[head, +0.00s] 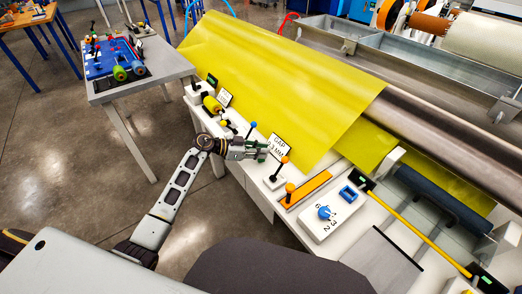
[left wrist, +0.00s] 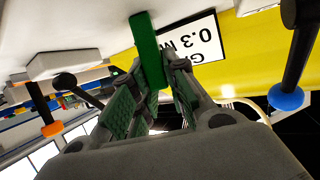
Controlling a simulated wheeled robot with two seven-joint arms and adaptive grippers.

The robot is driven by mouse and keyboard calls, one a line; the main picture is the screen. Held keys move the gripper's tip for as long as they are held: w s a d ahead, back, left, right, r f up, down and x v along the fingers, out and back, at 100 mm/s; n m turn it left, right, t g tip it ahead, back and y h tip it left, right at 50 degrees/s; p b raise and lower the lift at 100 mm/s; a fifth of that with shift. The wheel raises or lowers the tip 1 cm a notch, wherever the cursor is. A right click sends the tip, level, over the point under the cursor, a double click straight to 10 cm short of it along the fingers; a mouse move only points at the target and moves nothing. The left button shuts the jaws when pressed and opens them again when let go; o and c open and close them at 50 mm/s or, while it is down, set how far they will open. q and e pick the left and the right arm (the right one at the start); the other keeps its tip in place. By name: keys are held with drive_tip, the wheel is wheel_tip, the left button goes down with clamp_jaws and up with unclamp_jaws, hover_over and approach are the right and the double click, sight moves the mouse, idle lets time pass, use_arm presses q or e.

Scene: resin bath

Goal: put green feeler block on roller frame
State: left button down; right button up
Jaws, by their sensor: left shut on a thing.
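My left gripper (head: 255,150) reaches in over the white roller frame (head: 312,180) beside the yellow sheet. It is shut on the green feeler block (head: 262,154). In the left wrist view the green block (left wrist: 147,48) is a long bar pinched between the fingers (left wrist: 152,80), its far end close to a white surface. I cannot tell whether it touches. My right gripper is not in view.
A blue-knobbed lever (head: 253,126) and an orange-knobbed lever (head: 285,161) stand close on either side of the gripper. A dial panel (head: 328,213) and a yellow rod (head: 420,235) lie to the right. A grey table with a blue tray (head: 97,70) stands at left.

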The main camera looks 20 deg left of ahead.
use_arm(q)
drive_tip(key=c, duration=1.4)
unclamp_jaws()
drive_tip(key=shift+c, duration=0.2)
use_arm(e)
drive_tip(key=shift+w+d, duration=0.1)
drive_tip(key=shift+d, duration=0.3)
use_arm(q)
drive_tip(key=shift+r, duration=0.1)
drive_tip(key=shift+s+a+r, duration=0.2)
drive_tip(key=shift+s+a, duration=0.05)
drive_tip(key=shift+a, duration=0.2)
drive_tip(key=v, duration=0.5)
drive_tip(key=shift+s+a+r+p, duration=0.1)
drive_tip(key=shift+s+a+p, duration=0.1)
drive_tip(key=shift+p, duration=0.2)
drive_tip(key=v, duration=0.5)
drive_tip(key=shift+a+r, duration=0.1)
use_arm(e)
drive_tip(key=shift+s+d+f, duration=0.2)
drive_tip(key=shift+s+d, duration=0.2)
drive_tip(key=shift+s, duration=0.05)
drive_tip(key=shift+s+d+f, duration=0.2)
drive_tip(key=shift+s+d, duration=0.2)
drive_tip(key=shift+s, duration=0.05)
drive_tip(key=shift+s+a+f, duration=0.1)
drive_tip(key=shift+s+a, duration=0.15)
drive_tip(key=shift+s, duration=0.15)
